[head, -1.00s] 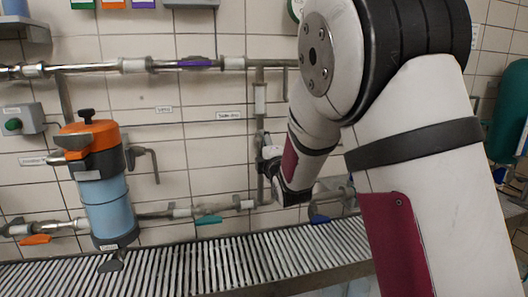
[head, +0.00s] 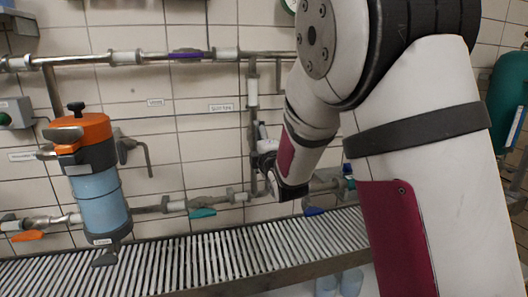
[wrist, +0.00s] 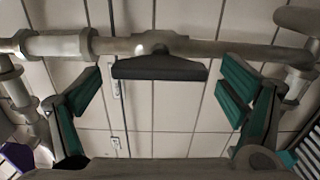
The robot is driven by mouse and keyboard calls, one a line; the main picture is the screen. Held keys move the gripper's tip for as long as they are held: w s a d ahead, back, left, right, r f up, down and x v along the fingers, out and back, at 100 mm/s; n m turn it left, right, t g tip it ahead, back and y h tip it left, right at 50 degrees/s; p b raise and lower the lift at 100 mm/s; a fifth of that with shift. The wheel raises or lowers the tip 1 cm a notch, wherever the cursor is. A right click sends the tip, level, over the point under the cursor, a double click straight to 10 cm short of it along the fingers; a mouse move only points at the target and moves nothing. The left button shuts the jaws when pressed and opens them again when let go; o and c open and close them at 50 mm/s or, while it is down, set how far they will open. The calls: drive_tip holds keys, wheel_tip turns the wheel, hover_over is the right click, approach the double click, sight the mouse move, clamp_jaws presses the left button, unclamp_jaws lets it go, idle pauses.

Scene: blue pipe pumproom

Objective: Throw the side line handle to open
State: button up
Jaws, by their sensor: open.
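The dark grey handle (wrist: 160,68) lies along a metal pipe in the wrist view, joined to it by a small valve body (wrist: 158,42). This looks like the vertical pipe (head: 252,110) in the head view, and I take the handle for the side line handle. My gripper (wrist: 160,92) is open, its teal-padded fingers standing apart beyond either end of the handle, with nothing between them touching it that I can see. In the head view my gripper (head: 264,162) is beside the lower vertical pipe, and my wrist partly hides the place.
A purple handle (head: 186,56) is on the upper pipe. Teal (head: 202,213), blue (head: 313,211) and orange (head: 27,236) handles are on the lower line. An orange-topped blue canister (head: 98,190) stands left. A slatted grating (head: 200,262) runs below.

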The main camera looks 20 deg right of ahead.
drive_tip(key=s, duration=1)
drive_tip(key=shift+s, duration=0.3)
drive_tip(key=s+r+m+g+p, duration=0.3)
drive_tip(key=s+m+g+p, duration=0.2)
drive_tip(key=s, duration=1.5)
drive_tip(key=s+r+m+g+p, duration=0.4)
drive_tip(key=s+m, duration=0.9)
drive_tip(key=s, duration=0.7)
drive_tip(key=g+p, duration=0.2)
drive_tip(key=g, duration=0.2)
drive_tip(key=shift+s+d+g, duration=0.3)
drive_tip(key=shift+d+g, duration=0.1)
